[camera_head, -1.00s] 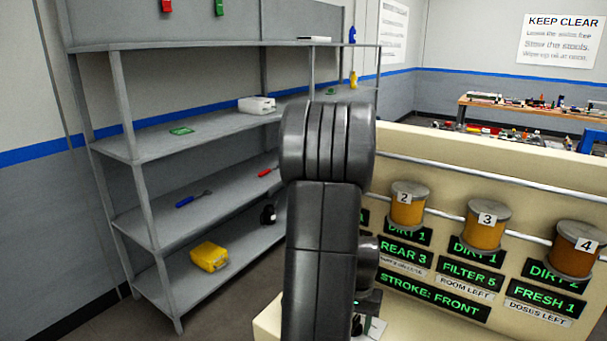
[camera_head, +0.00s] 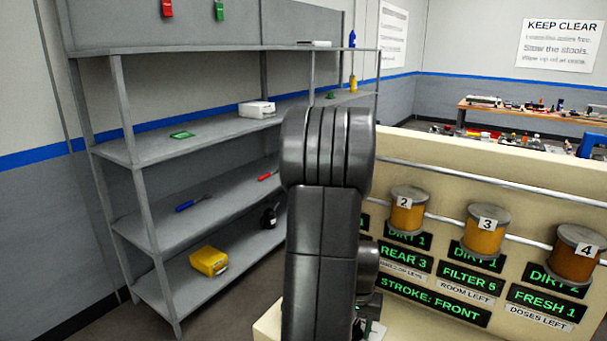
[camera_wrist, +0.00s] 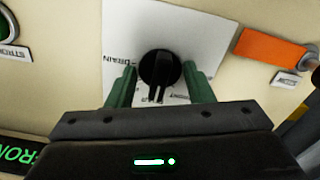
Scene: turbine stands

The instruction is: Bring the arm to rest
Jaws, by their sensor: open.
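My gripper (camera_wrist: 157,85) shows in the wrist view with its two green fingers apart. A black rotary knob (camera_wrist: 160,68) on a white plate (camera_wrist: 130,35) lies between and just beyond the fingertips. I cannot tell whether a finger touches it. In the head view my dark arm (camera_head: 325,220) stands upright in the middle and hides most of the gripper and the knob.
A cream panel (camera_head: 400,165) holds a rail, numbered orange canisters (camera_head: 484,238) and green-lit displays, one reading "STROKE: FRONT" (camera_head: 433,300). A grey shelf rack (camera_head: 235,130) stands at left. An orange part (camera_wrist: 268,48) is right of the knob.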

